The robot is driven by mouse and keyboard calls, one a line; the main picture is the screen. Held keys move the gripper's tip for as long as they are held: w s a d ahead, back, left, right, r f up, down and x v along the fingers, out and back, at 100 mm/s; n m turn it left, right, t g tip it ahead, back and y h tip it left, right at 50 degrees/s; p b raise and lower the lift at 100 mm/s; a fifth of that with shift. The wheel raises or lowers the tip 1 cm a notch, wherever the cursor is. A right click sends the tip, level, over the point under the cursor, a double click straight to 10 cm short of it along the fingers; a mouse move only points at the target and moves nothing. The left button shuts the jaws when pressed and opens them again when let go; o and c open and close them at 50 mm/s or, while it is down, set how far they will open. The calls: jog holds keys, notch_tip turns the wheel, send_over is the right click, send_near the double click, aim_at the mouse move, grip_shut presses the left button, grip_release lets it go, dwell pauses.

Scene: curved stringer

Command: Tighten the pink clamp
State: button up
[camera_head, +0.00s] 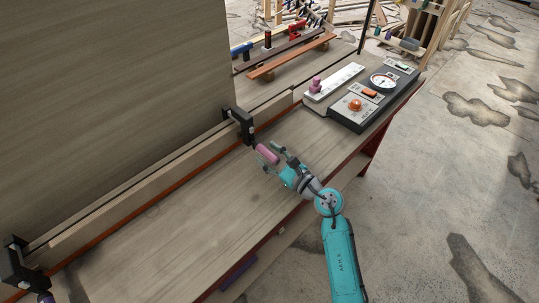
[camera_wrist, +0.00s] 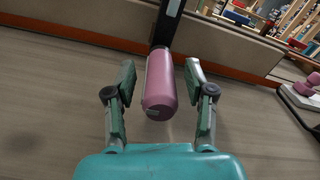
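The pink clamp shows as a pink cylindrical handle (camera_head: 267,153) on a black clamp body (camera_head: 240,124) that grips the edge of the upright wooden panel. In the wrist view the pink handle (camera_wrist: 160,85) points toward me, with its black shaft (camera_wrist: 166,25) behind it. My gripper (camera_wrist: 159,82) is open, with one finger on each side of the handle. A gap shows at the right finger and a narrower one at the left, so neither finger clearly touches it. In the head view my gripper (camera_head: 268,160) is at the handle's near end.
A second black clamp (camera_head: 15,262) with a dark purple handle is at the lower left. A control panel (camera_head: 370,92) with a dial and orange buttons, and a white strip with a pink knob (camera_head: 315,84), are at the bench's far right. The bench top (camera_head: 160,225) in front is clear.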

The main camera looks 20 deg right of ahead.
grip_shut()
jog(key=m, duration=0.4)
jog(key=shift+m, duration=0.4)
jog(key=m, duration=0.4)
jog(key=shift+d+m, duration=0.15)
jog(key=shift+m, duration=0.15)
jog(key=m, duration=0.4)
jog(key=shift+w+f, duration=0.1)
jog(key=shift+d+m, duration=0.1)
jog(key=shift+m, duration=2.1)
